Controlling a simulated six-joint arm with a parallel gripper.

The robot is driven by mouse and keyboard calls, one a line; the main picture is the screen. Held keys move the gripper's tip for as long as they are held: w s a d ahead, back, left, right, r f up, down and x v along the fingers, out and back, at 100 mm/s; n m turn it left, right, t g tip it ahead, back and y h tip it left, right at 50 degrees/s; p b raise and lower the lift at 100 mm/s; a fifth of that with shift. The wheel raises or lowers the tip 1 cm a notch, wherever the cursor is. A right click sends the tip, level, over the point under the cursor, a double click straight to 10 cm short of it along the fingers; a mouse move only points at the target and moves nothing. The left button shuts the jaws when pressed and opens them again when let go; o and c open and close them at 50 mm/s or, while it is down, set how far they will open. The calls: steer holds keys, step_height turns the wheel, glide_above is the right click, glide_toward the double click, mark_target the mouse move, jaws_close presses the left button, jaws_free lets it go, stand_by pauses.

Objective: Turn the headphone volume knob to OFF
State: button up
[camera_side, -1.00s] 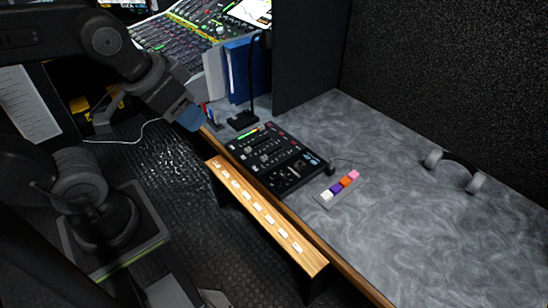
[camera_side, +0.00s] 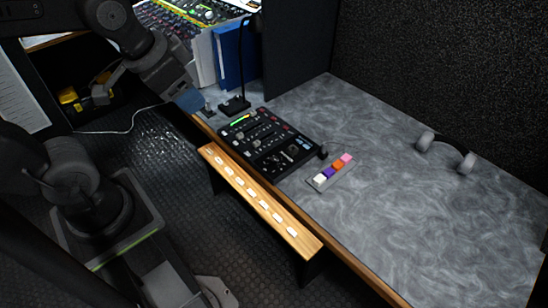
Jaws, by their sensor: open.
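A black control panel (camera_side: 268,142) with several knobs, sliders and small buttons lies on the grey desk, in the middle of the side view. I cannot tell which knob is the headphone volume knob, or read its marks and setting. My gripper (camera_side: 190,101) hangs from the arm at upper left, near the desk's front-left edge. It is apart from the panel, to its upper left. It is open, and its fingertips are small and hard to make out. Nothing shows held in it.
A gooseneck lamp or microphone (camera_side: 236,104) and blue binders (camera_side: 236,52) stand behind the panel. A strip of coloured blocks (camera_side: 334,171) lies to its right, headphones (camera_side: 447,152) farther right. A wooden ledge (camera_side: 262,207) runs along the front.

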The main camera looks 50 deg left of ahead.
steer(key=w+f+m+g, duration=0.2)
steer(key=w+m, duration=0.5)
steer(key=w, duration=0.1)
steer(key=m+g, duration=0.3)
steer(key=m, duration=1.5)
glide_above(274, 159)
step_height(274, 159, down, 22)
step_height(274, 159, down, 13)
steer(key=shift+r, duration=0.1)
steer(key=c, duration=0.9)
